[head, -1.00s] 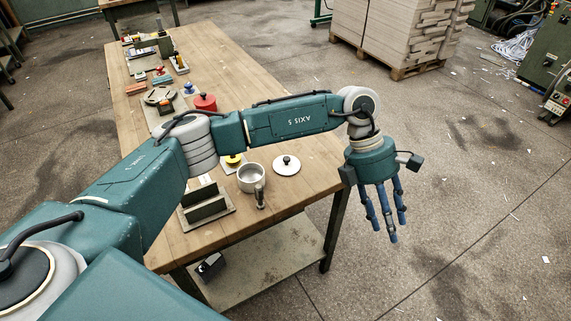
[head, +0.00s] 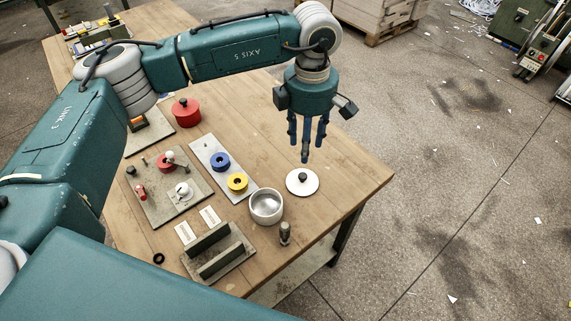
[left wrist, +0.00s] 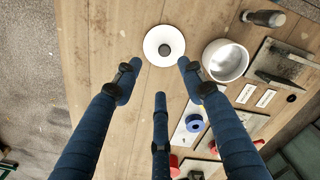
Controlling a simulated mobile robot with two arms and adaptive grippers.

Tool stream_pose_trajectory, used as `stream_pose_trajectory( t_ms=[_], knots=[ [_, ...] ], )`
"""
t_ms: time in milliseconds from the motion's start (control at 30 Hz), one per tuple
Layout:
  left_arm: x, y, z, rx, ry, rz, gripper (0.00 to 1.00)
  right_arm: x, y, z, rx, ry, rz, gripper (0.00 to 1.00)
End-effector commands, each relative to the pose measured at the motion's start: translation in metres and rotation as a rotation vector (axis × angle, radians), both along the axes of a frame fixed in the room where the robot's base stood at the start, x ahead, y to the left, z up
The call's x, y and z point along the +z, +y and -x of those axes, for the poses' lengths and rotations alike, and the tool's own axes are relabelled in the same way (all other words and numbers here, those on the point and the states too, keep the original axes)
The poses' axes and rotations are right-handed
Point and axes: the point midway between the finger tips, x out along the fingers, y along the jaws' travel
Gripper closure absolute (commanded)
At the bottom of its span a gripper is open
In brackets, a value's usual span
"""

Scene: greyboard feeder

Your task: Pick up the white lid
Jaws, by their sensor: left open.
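The white lid (head: 302,182), a round disc with a dark knob, lies flat on the wooden table near its right edge. In the left wrist view the lid (left wrist: 164,46) shows at the top, just beyond the fingertips. My left gripper (head: 306,148) points down above the table, a little behind the lid in the head view. Its three blue fingers (left wrist: 160,82) are spread open and empty, apart from the lid. My right gripper is in neither view.
A metal pot (head: 266,206) stands close to the lid, with a dark-handled tool (head: 285,234) beside it. A plate with blue and yellow rings (head: 237,182), a slotted stand (head: 219,252) and a red pot (head: 187,112) are to the left. Bare table (head: 345,172) lies right of the lid.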

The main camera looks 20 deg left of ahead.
Motion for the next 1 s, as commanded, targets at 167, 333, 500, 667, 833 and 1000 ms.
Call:
stream_pose_trajectory(
  t_ms=[167, 333, 500, 667, 833, 1000],
  knots=[
    [-0.02, -0.001, 0.002, -0.001, 0.006, 0.0, 0.59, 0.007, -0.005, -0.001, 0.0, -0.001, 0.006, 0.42],
    [-0.045, -0.001, 0.002, 0.0, 0.004, 0.001, 0.59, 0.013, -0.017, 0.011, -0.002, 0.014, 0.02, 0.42],
    [-0.057, -0.001, 0.003, 0.0, 0.003, 0.001, 0.59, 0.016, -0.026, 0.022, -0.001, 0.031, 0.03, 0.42],
    [-0.076, 0.001, 0.008, 0.0, 0.006, 0.0, 0.59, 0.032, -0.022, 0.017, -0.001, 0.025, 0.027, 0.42],
    [-0.101, 0.001, 0.009, 0.001, 0.003, 0.001, 0.59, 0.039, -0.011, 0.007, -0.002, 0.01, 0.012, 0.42],
    [-0.108, 0.0, 0.008, 0.0, 0.001, 0.002, 0.59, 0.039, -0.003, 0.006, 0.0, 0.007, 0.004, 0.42]
  ],
)
